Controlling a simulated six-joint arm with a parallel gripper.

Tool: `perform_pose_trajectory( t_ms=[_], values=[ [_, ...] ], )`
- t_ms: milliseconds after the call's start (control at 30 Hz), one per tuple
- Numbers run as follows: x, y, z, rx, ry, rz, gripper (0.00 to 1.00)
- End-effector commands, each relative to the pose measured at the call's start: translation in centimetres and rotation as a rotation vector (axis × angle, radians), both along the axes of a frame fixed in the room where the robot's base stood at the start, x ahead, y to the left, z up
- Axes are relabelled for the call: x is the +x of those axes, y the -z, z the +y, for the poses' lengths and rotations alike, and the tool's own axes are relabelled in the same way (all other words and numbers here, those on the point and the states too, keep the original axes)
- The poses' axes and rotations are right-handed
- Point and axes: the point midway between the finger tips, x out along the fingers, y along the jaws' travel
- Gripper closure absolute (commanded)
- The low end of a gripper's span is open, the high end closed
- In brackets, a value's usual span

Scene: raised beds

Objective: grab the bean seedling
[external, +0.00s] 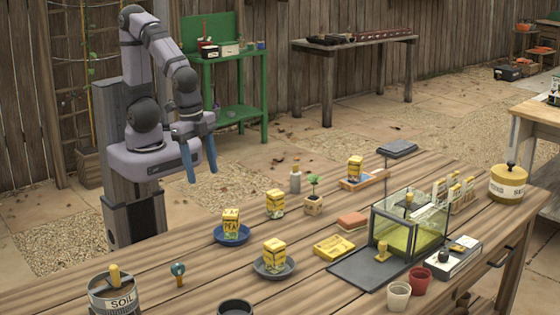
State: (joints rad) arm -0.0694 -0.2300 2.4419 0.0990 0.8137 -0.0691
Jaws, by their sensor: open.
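A small green seedling (313,181) stands upright in a little tan pot (313,206) near the far edge of the wooden table (215,275). It is the only seedling I make out on this table, and I take it for the bean seedling. Any label on the pot is too small to read. My gripper (201,175) points down with its two blue fingers apart. It is empty, to the left of the seedling and higher than the tabletop, well apart from it.
Close to the seedling are a small pale jar (295,182) and a yellow packet (275,204). Yellow packets stand on a blue plate (232,239) and a grey plate (274,268). A glass tank (432,222) stands to the right. The front middle of the table is fairly clear.

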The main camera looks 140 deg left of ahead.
Motion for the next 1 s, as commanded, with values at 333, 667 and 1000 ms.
perform_pose_trajectory(
  t_ms=[333, 667, 1000],
  values=[
    [10.3, 0.4, 12.2, 0.198, -0.16, -0.371, 0.45],
    [18.5, -1.7, 25.7, 0.264, -0.15, -0.858, 0.45],
    [18.4, -0.7, 28.8, 0.097, -0.038, -1.041, 0.45]
  ],
)
